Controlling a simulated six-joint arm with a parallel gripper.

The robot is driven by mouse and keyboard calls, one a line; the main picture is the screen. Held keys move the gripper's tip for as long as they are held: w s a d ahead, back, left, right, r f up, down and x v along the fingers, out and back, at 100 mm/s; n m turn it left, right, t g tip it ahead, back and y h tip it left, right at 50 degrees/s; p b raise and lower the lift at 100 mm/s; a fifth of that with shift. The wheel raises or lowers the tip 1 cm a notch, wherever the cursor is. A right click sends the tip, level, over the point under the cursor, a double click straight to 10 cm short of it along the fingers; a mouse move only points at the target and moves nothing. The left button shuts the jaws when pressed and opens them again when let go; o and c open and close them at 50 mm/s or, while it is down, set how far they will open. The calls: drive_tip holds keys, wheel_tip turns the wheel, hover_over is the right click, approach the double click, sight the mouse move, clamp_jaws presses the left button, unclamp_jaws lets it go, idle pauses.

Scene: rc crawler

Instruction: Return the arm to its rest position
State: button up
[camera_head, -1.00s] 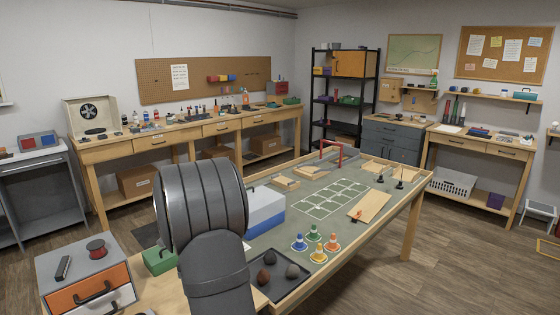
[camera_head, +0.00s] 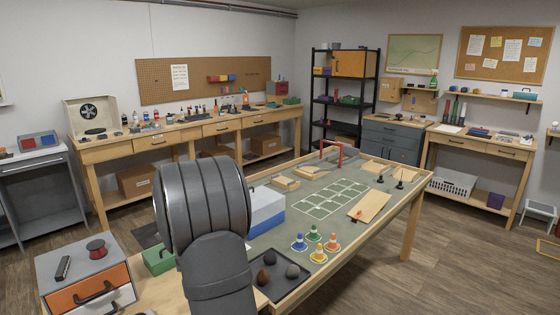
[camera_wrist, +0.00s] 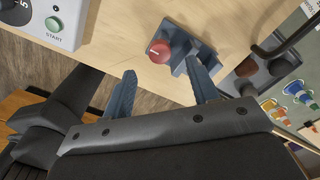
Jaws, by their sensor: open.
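My gripper (camera_wrist: 160,68) shows in the wrist view with its two blue-grey fingers apart and nothing held between them. Past the fingertips, a red round knob marked 1 (camera_wrist: 158,50) sits over the wooden surface, beside a blue-grey part near the right finger. I cannot tell whether the finger touches that part. In the head view my dark arm stands in the front, left of centre, and its bulk hides part of the table. My gripper does not show there.
A white box with a green START button (camera_wrist: 53,24) is at the wrist view's upper left. In the head view, a dark tray with stones (camera_head: 293,292), several traffic cones (camera_head: 318,253), a blue-white box (camera_head: 266,214) and a drawer unit (camera_head: 88,300) stand near my arm.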

wheel_tip(320, 180, down, 5)
drive_tip(key=shift+f, duration=0.1)
drive_tip(key=shift+r+n, duration=0.2)
drive_tip(key=shift+n, duration=1.1)
